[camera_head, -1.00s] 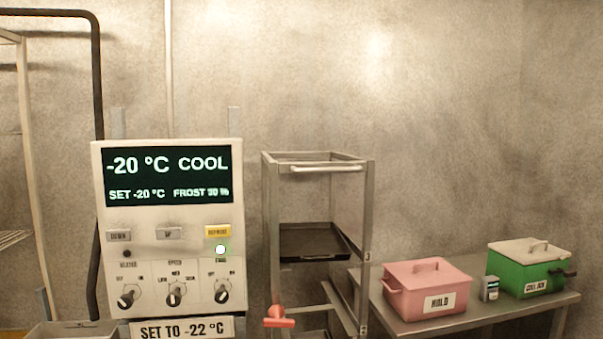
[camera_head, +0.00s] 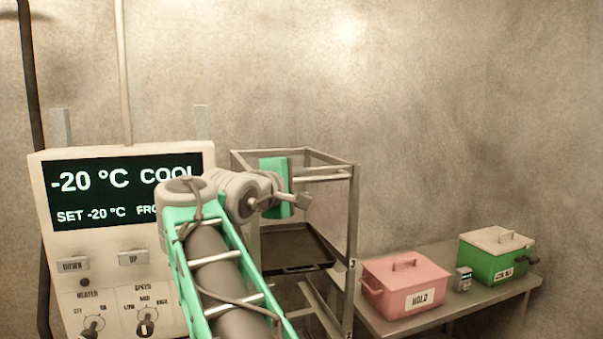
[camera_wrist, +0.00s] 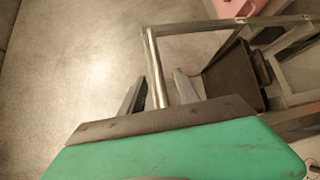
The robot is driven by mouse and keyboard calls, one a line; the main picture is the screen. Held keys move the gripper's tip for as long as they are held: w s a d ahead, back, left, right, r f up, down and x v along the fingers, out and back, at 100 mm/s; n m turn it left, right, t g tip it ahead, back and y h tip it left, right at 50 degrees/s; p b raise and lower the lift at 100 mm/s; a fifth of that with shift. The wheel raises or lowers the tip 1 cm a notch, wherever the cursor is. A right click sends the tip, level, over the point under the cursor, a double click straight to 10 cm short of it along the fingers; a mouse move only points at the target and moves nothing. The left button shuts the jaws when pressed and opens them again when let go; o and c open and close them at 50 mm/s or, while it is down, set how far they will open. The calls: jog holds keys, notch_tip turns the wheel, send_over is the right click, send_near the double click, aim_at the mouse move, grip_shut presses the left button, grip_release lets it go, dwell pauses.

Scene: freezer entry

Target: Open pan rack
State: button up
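The pan rack is an upright metal frame (camera_head: 352,230) in the middle of the head view, with a light handle bar (camera_head: 325,178) across its top front. A dark pan (camera_head: 295,250) sits on a lower level and also shows in the wrist view (camera_wrist: 232,85). My gripper (camera_wrist: 160,90) is at the top of the rack. Its two fingers stand apart, with a pale bar (camera_wrist: 152,60) of the rack, seemingly the handle, running between them. I cannot tell whether either finger touches it.
A control panel (camera_head: 60,240) reading -20 °C stands left of the rack, partly behind my arm. On the right, a metal table (camera_head: 450,300) holds a pink box (camera_head: 385,280) marked HOLD, a small device (camera_head: 463,279) and a green box (camera_head: 480,262). The wall is behind.

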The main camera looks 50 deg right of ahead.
aim_at(312, 180)
jog(key=shift+s+d+r, duration=0.1)
jog(key=shift+d+r, duration=0.15)
jog(key=shift+d, duration=0.1)
jog(key=p+x, duration=0.1)
jog(key=x, duration=0.6)
jog(key=shift+f+p, duration=0.1)
jog(key=shift+p, duration=0.25)
jog(key=shift+c, duration=0.4)
grip_shut()
